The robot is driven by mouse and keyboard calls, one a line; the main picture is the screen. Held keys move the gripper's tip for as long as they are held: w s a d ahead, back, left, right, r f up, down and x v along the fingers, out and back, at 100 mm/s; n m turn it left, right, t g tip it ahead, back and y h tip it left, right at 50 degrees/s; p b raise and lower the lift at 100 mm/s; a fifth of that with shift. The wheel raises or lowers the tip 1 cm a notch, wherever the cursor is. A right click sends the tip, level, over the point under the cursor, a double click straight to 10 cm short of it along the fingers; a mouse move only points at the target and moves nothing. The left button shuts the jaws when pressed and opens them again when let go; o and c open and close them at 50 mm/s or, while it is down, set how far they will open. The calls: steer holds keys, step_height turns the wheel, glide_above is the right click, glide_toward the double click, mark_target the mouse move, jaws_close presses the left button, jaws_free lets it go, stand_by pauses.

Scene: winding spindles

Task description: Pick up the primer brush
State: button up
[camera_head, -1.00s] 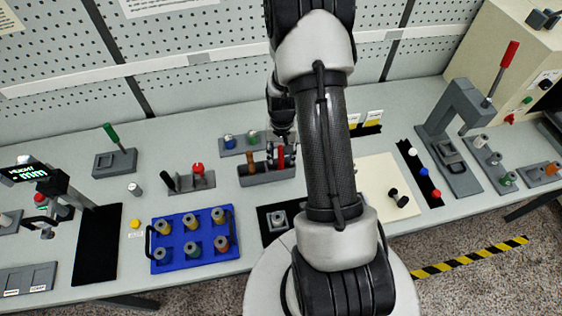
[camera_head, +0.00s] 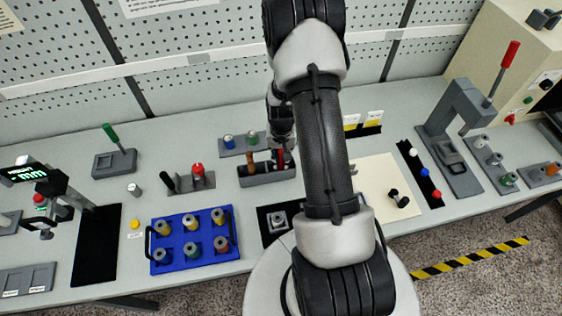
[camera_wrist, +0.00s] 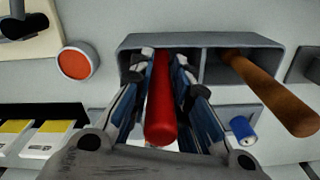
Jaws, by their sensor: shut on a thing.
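A grey open-topped holder (camera_head: 262,179) stands mid-bench, partly hidden by my arm; it also shows in the wrist view (camera_wrist: 225,40). A tool with a red handle (camera_wrist: 161,105) stands in one compartment; its lower end is hidden, so I cannot see bristles or confirm that it is the primer brush. My gripper (camera_wrist: 163,65) is shut on this red handle, one finger on each side, at the holder. A tool with a brown wooden handle (camera_wrist: 270,90) leans in the neighbouring compartment, apart from my fingers. It also shows in the head view (camera_head: 250,163).
A round pot with an orange-red top (camera_wrist: 76,63) is beside the holder. A blue-topped spool (camera_wrist: 242,130) and white-yellow cards (camera_wrist: 45,138) lie beyond it. A blue tray with several spools (camera_head: 192,240) and a red-knobbed fixture (camera_head: 196,176) stand left.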

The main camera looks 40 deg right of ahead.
jaws_close()
step_height(320, 180, up, 20)
steer(key=p, duration=0.2)
stand_by(0.4)
stand_by(0.4)
